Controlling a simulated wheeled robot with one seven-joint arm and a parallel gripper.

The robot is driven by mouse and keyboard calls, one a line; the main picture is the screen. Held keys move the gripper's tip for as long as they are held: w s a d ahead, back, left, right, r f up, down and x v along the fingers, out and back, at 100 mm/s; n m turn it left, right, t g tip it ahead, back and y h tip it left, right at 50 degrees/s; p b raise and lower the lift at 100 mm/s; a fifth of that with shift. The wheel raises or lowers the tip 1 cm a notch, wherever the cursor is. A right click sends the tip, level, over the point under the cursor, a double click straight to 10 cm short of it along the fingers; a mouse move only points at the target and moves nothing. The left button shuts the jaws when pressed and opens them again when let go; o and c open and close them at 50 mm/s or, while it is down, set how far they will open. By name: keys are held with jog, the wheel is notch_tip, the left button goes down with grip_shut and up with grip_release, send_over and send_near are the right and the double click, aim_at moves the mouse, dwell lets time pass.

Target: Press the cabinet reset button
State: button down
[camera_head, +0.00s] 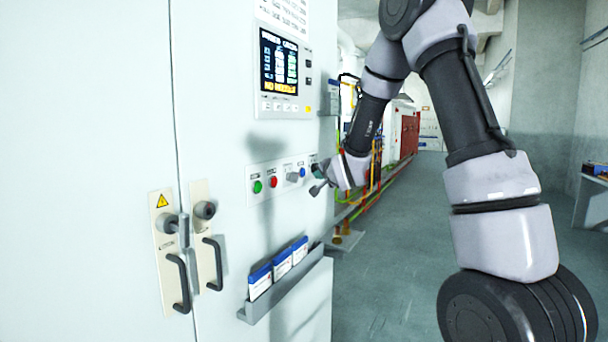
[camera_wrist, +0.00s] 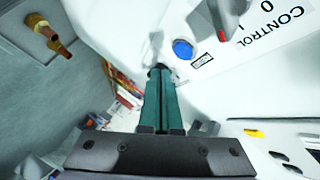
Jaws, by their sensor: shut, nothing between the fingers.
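The cabinet's control strip (camera_head: 265,196) carries a green button (camera_head: 257,187), a red button (camera_head: 273,182) and a grey selector knob (camera_head: 292,177). In the wrist view, a round blue button (camera_wrist: 183,49) sits on the white panel beside a small label too small to read. My gripper (camera_wrist: 158,68) is shut and empty, its tips just left of and below the blue button in the picture; I cannot tell the depth between them. In the head view my gripper (camera_head: 318,170) is at the strip's right end, where it hides the panel.
Above the strip is a lit display (camera_head: 279,64); below it, a rack (camera_head: 285,290) with blue-and-white binders. Door handles (camera_head: 180,283) stick out at left. In the wrist view, a grey selector with a red mark (camera_wrist: 222,20) stands out beside the blue button.

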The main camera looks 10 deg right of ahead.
jog(key=shift+s+d, duration=0.95)
jog(key=shift+d, duration=0.25)
jog(key=shift+r, duration=0.1)
jog(key=s+d+r+n+g+h, duration=0.1)
jog(key=s+d+r+g, duration=0.2)
jog(key=s, duration=0.4)
jog(key=s+d+r+n+g+h, duration=0.1)
jog(key=s+d+r, duration=0.2)
jog(key=s+r, duration=0.35)
jog(key=s+a+n+g+y, duration=0.1)
jog(key=s+n+g, duration=0.2)
jog(key=s, duration=2.1)
jog(key=shift+s+f+n+g, duration=0.25)
jog(key=shift+f+n+g, duration=0.05)
jog(key=shift+g, duration=0.2)
